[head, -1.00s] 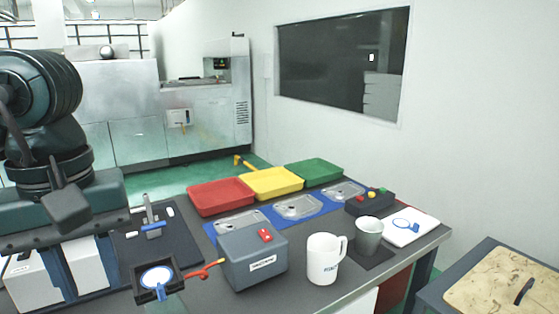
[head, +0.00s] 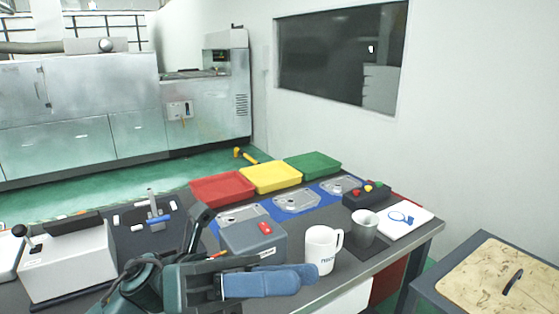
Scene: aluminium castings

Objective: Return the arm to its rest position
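My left arm comes in low from the left in the head view. My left gripper (head: 302,278) lies nearly level across the front of the table, its blue-grey fingers pointing right. It is in front of the grey box with a red button (head: 262,240) and covers the box's lower part. The fingers overlap from this side, so their gap does not show. I see nothing clearly held. My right gripper is out of view.
A white machine (head: 70,262) stands left. A wood-topped stand (head: 500,280) is right.

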